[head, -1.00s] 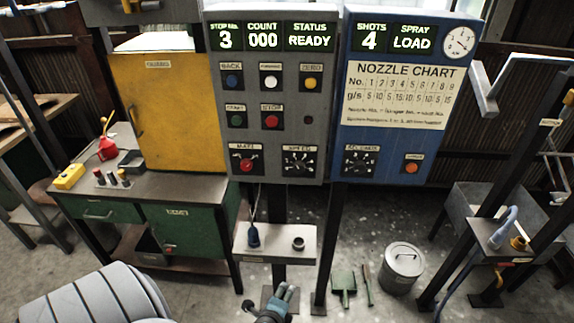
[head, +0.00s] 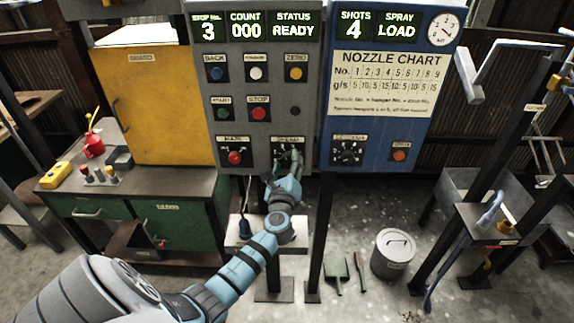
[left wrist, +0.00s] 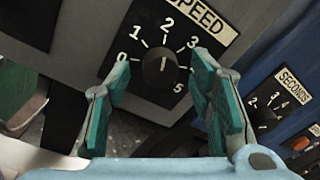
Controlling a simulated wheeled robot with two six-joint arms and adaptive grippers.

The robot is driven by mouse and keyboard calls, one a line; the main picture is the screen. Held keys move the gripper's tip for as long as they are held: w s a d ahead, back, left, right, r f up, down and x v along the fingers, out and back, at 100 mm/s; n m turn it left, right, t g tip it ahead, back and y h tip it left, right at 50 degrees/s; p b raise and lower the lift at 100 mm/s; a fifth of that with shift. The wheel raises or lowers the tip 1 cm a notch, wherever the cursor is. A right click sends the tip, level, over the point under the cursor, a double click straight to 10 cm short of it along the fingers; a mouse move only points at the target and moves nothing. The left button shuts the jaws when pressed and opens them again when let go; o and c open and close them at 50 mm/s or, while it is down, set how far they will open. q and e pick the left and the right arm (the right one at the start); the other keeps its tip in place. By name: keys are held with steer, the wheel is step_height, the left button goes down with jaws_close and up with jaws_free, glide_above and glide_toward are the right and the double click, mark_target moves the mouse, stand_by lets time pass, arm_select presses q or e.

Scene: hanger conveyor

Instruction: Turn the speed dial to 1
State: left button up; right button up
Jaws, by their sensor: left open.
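The speed dial (left wrist: 162,68) is a round black knob on a black plate with white numbers, under a SPEED label, in the left wrist view. Its short white mark points up, about toward the 2. My left gripper (left wrist: 163,78) is open, with one teal-padded finger on each side of the knob. I cannot tell whether the fingers touch it. In the head view my left gripper (head: 287,160) is in front of the grey control panel (head: 272,115) and hides most of the dial. My right gripper is not in view.
A red-knobbed dial (head: 235,157) sits left of the speed dial. The blue panel (head: 385,130) to the right carries a SECONDS dial (head: 347,152) and an orange button (head: 399,155). A small shelf (head: 236,231) stands below the grey panel.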

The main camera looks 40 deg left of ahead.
arm_select(q)
steer(key=shift+r, duration=0.1)
jaws_close()
steer(key=shift+n, duration=0.3)
steer(key=c, duration=1.2)
jaws_free()
steer(key=n+b, duration=0.1)
steer(key=n, duration=0.1)
steer(key=n+b, duration=0.2)
steer(key=shift+f+b, duration=0.3)
steer(key=shift+r+n+y+b, duration=0.1)
steer(key=shift+n+y+b, duration=0.2)
steer(key=shift+n+b, duration=1.55)
jaws_close()
steer(key=shift+n+p, duration=0.3)
steer(key=shift+n, duration=0.15)
